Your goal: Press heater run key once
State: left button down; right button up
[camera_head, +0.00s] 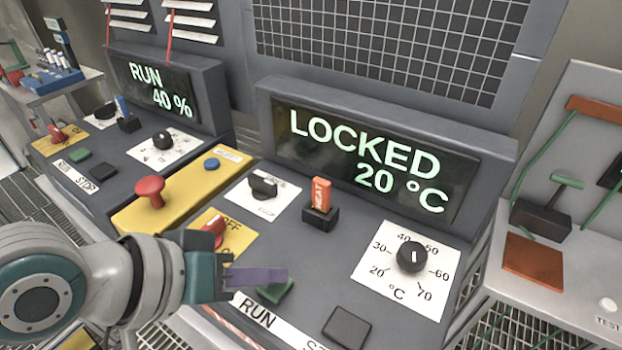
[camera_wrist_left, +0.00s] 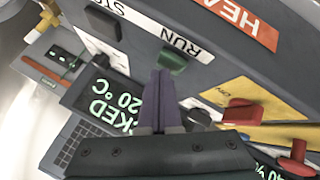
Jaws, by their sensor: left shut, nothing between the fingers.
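The heater panel's display (camera_head: 370,160) reads LOCKED 20 °C. The green run key (camera_head: 275,290) sits above the RUN label; it also shows in the wrist view (camera_wrist_left: 173,62). My left gripper (camera_head: 284,275) is shut and empty. Its purple fingers cover part of the key in the head view. In the wrist view the fingertips (camera_wrist_left: 161,73) end right beside the key; I cannot tell whether they touch it. My right gripper is not in view.
A dark stop key (camera_head: 347,326) lies right of the run key. A red rotary switch (camera_head: 214,230), an orange HEAT piece (camera_head: 320,195), a temperature dial (camera_head: 411,257) and a red mushroom button (camera_head: 150,191) stand nearby. A left panel display (camera_head: 155,85) reads RUN 40 %.

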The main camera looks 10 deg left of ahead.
aim_at(268, 292)
pick_arm(q)
jog(key=shift+f, duration=0.45)
jog(key=shift+r, duration=0.1)
dwell(0.4)
jog(key=shift+r+p, duration=0.8)
jog(key=shift+r, duration=0.1)
notch_tip(268, 292, up, 5)
jog(key=p, duration=0.5)
jog(key=shift+p, duration=0.3)
jog(key=shift+s, duration=0.1)
